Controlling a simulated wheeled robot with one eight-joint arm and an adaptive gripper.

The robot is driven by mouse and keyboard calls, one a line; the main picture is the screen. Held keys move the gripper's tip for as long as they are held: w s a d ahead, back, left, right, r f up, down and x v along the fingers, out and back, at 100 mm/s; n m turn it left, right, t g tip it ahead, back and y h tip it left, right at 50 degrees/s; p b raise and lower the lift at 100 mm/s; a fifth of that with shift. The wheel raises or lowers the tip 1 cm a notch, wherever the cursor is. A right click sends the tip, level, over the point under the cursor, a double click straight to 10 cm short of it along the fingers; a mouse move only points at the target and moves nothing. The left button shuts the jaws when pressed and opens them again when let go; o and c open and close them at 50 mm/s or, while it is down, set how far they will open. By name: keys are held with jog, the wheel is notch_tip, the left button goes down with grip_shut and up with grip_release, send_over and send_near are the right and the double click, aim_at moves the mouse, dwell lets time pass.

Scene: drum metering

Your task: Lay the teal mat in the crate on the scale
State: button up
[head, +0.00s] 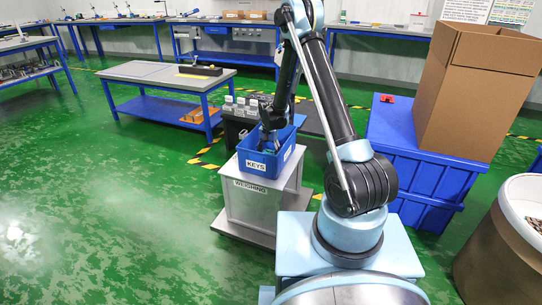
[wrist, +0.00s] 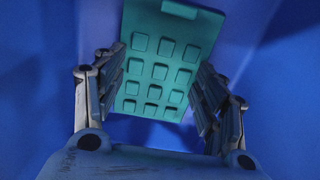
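The blue crate (head: 257,163) labelled KEYS stands on the grey scale (head: 250,205) marked WEIGHING. My gripper (head: 269,143) points down into the crate from above. In the wrist view, the teal mat (wrist: 160,82), a flat rectangle with rows of raised squares, is inside blue walls, slightly turned. My gripper's fingers (wrist: 163,66) are spread wide on either side of the mat, near its edges. I see no clear grip on the mat, which appears to lie beyond the fingertips. The mat's contact with the crate floor is hidden.
White bottles (head: 240,106) stand in a dark holder behind the crate. A large blue bin (head: 425,160) and an open cardboard box (head: 475,90) are to the right. A grey-topped bench (head: 150,73) stands at the left back. The green floor at left is clear.

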jog(key=shift+r, duration=0.1)
dwell(0.3)
notch_tip(320, 180, up, 12)
jog(key=f, duration=0.1)
jog(key=s+d+r+n+t, duration=0.1)
jog(key=s+d+r+n, duration=0.1)
jog(key=s+d+r, duration=1.45)
jog(key=s+d+n, duration=0.1)
jog(key=s+d, duration=0.3)
jog(key=s, duration=0.8)
jog(key=s+d+f+n+t, duration=0.1)
jog(key=s+d, duration=0.4)
jog(key=s, duration=0.8)
jog(key=shift+s, duration=0.2)
